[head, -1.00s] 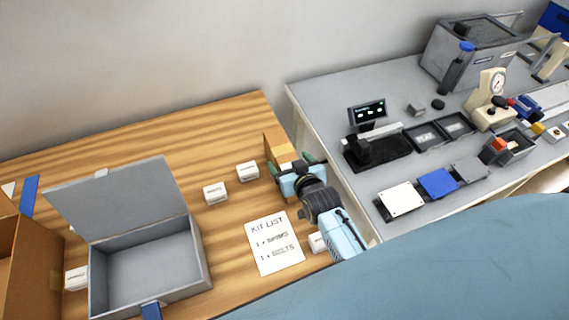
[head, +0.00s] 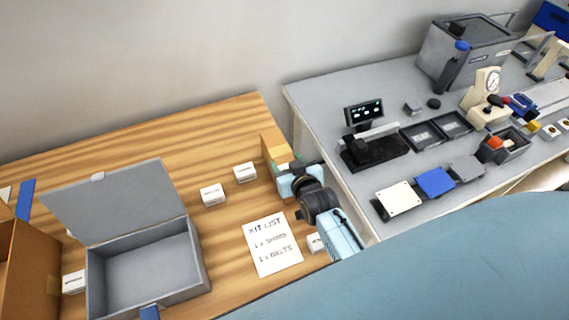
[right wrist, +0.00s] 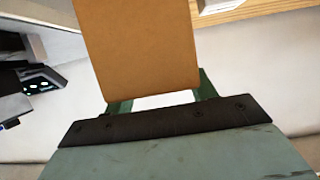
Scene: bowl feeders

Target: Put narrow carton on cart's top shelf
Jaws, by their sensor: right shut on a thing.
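The narrow carton (head: 276,151) is a tan box at the right end of the wooden table. It also fills the upper middle of the right wrist view (right wrist: 138,45), between the green fingers. My right gripper (head: 291,167) is shut on the carton, its arm coming up from the lower right. In the head view the gripper hides part of the carton, and I cannot tell whether its base touches the table. I do not see the cart in these frames. My left gripper is not in view.
A grey open-lidded box (head: 150,268), small white boxes (head: 213,194) and a kit list sheet (head: 273,244) lie on the wooden table (head: 120,140). A brown box (head: 30,262) is at left. The grey bench (head: 330,100) holding a scale and trays stands close to the right.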

